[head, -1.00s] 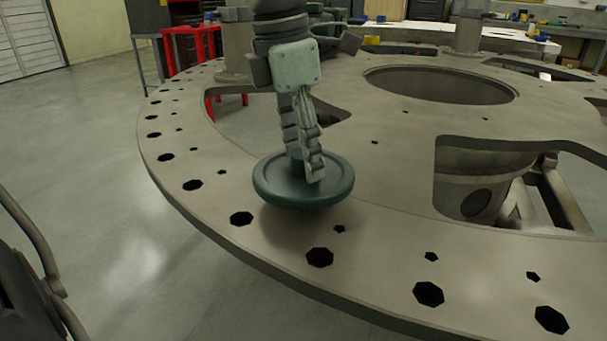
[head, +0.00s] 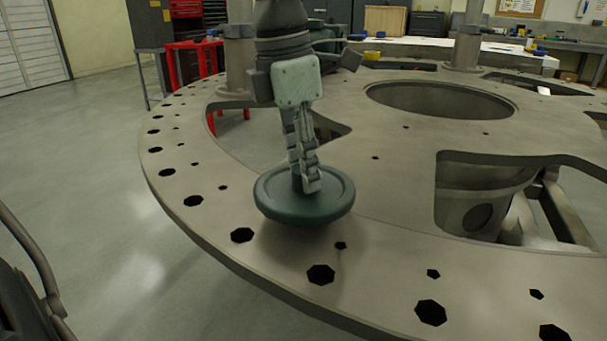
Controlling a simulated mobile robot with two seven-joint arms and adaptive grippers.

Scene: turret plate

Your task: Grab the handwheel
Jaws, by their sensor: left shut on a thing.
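The handwheel (head: 285,210) is a dark green round disc with a raised rim, over the near left part of the turret plate (head: 215,218). My left gripper (head: 308,186) comes down from above, its fingers shut on the middle of the handwheel. The fingers hide the hub. The wheel looks roughly level, with a shadow on the plate below it. I cannot tell for sure whether its underside touches the plate. My right gripper is not in view.
The plate is a wide grey ring with several bolt holes along its edge and a large round opening (head: 440,100). A cut-out (head: 480,200) lies to the right. A red stand (head: 185,65) and workbenches (head: 570,48) are behind. Open floor (head: 90,150) lies to the left.

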